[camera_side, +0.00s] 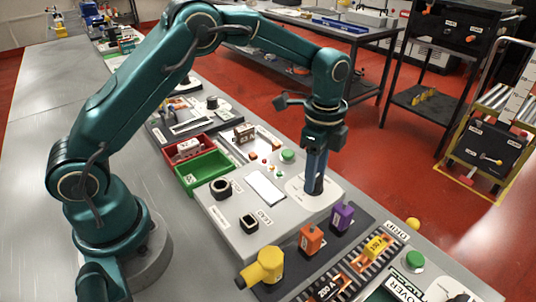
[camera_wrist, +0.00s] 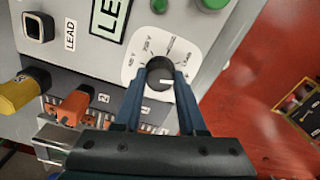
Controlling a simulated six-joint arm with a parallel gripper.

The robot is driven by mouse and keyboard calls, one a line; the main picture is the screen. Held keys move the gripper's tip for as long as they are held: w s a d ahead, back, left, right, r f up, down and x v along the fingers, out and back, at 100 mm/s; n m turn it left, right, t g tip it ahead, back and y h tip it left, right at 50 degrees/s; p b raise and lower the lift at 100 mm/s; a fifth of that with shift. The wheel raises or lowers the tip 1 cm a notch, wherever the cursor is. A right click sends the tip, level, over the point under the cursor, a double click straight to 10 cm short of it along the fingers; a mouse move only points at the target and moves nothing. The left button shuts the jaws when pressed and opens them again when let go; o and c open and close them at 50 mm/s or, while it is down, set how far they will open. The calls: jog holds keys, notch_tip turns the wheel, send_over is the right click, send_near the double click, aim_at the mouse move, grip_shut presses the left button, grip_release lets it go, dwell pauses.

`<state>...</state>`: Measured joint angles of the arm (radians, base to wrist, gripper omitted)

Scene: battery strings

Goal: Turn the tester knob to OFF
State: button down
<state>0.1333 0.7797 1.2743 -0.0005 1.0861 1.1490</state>
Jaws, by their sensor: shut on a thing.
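A white pointer line shows on the knob, toward the lower right in the wrist view. My gripper (camera_wrist: 160,84) points down over the dial, its two blue fingers shut on the sides of the knob. In the side view my gripper (camera_side: 315,185) stands on the dial plate (camera_side: 297,193) and mostly hides the knob.
A yellow plug (camera_side: 265,266), an orange plug (camera_side: 311,239) and a purple plug (camera_side: 342,215) stand in front of the tester. Red (camera_side: 178,160) and green (camera_side: 183,180) bins lie behind it. A green button (camera_side: 414,260) is at the lower right.

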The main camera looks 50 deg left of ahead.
jog(key=m, duration=0.2)
jog(key=shift+m, duration=0.7)
jog(key=c, duration=0.5)
grip_release()
jog(key=shift+r, duration=1.75)
jog(key=shift+r, duration=0.1)
